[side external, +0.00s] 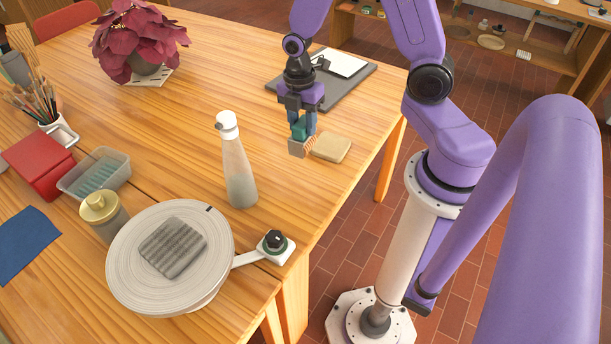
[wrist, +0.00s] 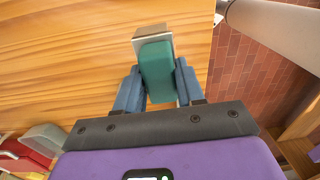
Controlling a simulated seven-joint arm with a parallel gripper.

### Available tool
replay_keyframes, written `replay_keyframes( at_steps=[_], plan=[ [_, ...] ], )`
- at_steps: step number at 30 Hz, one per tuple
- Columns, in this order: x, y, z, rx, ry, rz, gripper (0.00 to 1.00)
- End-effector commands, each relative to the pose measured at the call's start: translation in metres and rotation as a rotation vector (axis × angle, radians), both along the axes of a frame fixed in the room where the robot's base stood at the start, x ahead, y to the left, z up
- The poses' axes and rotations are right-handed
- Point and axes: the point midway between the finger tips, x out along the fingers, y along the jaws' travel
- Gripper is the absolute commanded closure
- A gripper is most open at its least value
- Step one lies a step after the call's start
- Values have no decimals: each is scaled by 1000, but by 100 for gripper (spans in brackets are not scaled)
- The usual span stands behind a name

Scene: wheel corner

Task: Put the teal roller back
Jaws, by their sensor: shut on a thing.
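My gripper (side external: 302,121) is above the far right part of the wooden table, pointing down. Its blue fingers are shut on the teal roller (side external: 299,130). In the wrist view the teal roller (wrist: 155,72) shows as a rounded teal block between the fingers (wrist: 157,82). A small grey-beige block (side external: 301,147) with an orange-striped side shows directly below the teal piece; the wrist view shows its pale end (wrist: 153,34) beyond the teal. I cannot tell whether it is part of the roller or whether it touches the table.
A tan block (side external: 331,147) lies close beside my gripper. A dark board (side external: 345,88) with paper is behind. A bottle (side external: 236,165), pottery wheel (side external: 125,262) with a grey slab, clear tub (side external: 118,163) and red box (side external: 38,165) stand leftward. The table's right edge is near.

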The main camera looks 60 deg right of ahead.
Motion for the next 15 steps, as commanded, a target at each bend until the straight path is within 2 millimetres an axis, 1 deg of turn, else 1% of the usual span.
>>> replay_keyframes(
  at_steps=[5, 8, 15],
  plan=[
    [0, 0, 0, 0, 0, -2, 100],
    [0, 0, -5, 0, 1, -2, 100],
    [-1, 0, -37, -1, 5, -2, 100]
  ],
)
